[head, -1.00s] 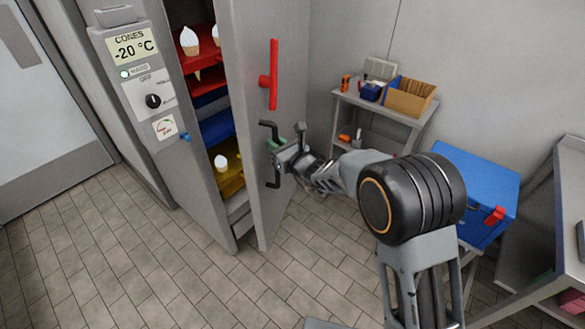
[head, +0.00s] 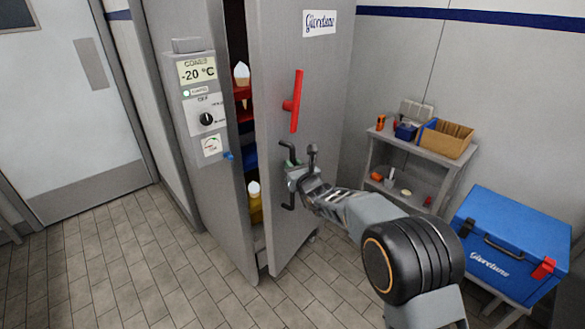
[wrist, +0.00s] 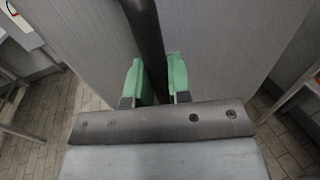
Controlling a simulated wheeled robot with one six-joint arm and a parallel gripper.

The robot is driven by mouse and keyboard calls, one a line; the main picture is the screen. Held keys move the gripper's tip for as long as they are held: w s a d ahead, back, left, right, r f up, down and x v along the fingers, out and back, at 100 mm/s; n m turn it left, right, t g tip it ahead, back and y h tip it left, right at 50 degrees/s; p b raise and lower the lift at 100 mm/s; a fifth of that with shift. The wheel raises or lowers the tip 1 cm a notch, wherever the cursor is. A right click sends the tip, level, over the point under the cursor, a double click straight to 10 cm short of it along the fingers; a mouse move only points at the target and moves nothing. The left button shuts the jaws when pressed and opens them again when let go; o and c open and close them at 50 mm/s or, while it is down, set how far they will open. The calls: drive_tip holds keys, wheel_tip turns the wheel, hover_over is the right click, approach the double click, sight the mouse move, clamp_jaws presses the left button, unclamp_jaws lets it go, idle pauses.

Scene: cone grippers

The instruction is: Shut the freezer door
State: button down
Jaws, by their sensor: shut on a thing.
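The grey freezer door (head: 315,110) stands partly open, with a narrow gap on its left side. Its black bar handle (head: 288,150) is on the door's outer face, below a red lever (head: 297,100). My gripper (head: 292,172) is at the handle. In the wrist view, the green finger pads (wrist: 157,80) of my gripper sit on either side of the dark handle bar (wrist: 148,40), shut on it. The freezer cabinet (head: 185,75) shows a control panel reading -20 °C. Cones on red and yellow shelves show through the gap.
A small shelf (head: 420,148) with boxes and tools stands right of the door. A blue cool box (head: 510,245) is at the lower right. The tiled floor (head: 140,260) in front and to the left is clear.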

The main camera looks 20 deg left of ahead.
drive_tip(key=c, duration=1.1)
unclamp_jaws()
drive_tip(key=shift+w+d, duration=0.1)
drive_tip(key=b+v, duration=0.2)
drive_tip(key=v, duration=1.2)
drive_tip(key=shift+c, duration=0.3)
